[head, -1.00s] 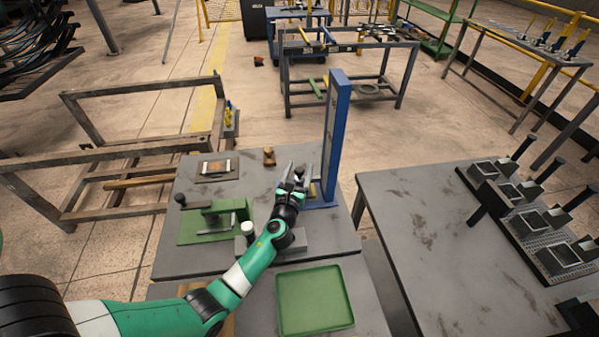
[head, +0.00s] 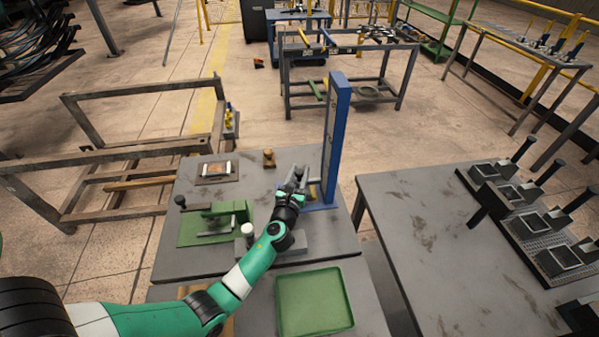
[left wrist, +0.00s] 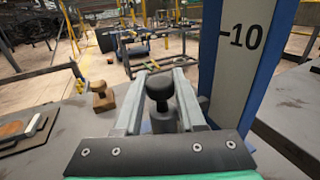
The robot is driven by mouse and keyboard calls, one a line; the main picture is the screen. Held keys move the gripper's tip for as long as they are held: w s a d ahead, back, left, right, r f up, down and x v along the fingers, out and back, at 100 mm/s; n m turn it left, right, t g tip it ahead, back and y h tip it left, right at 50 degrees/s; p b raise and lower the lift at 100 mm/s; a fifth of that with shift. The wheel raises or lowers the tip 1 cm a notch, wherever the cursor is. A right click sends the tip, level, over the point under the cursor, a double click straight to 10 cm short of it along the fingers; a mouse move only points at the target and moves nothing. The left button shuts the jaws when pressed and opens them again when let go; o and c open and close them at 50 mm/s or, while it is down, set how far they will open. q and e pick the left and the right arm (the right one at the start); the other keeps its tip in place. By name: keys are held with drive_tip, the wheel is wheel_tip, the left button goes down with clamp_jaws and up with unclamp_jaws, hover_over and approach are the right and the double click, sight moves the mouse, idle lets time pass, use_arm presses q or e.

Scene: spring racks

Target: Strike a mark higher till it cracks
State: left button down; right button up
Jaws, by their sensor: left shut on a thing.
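A blue upright post (head: 338,140) stands at the right rear of the near grey table. In the left wrist view its pale scale face (left wrist: 238,60) shows a mark labelled 10. My left gripper (head: 300,174) is just left of the post's foot, low over the table. In the left wrist view its two fingers are closed around a dark round-topped knob (left wrist: 160,88) on a grey cylinder (left wrist: 164,121). The knob looks upright, close beside the scale face. The cylinder's lower end is hidden by the gripper. My right gripper is not seen.
A green clamp-like fixture (head: 213,226) is nearer. An empty green tray (head: 313,302) lies in front. A second table (head: 425,235) stands right, across a gap.

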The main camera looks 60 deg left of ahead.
use_arm(q)
drive_tip(key=shift+r, duration=0.15)
idle(0.8)
wheel_tip(320, 180, up, 20)
drive_tip(key=p, duration=2)
drive_tip(key=shift+p, duration=0.35)
drive_tip(key=c, duration=0.5)
unclamp_jaws()
drive_tip(key=shift+d, duration=0.1)
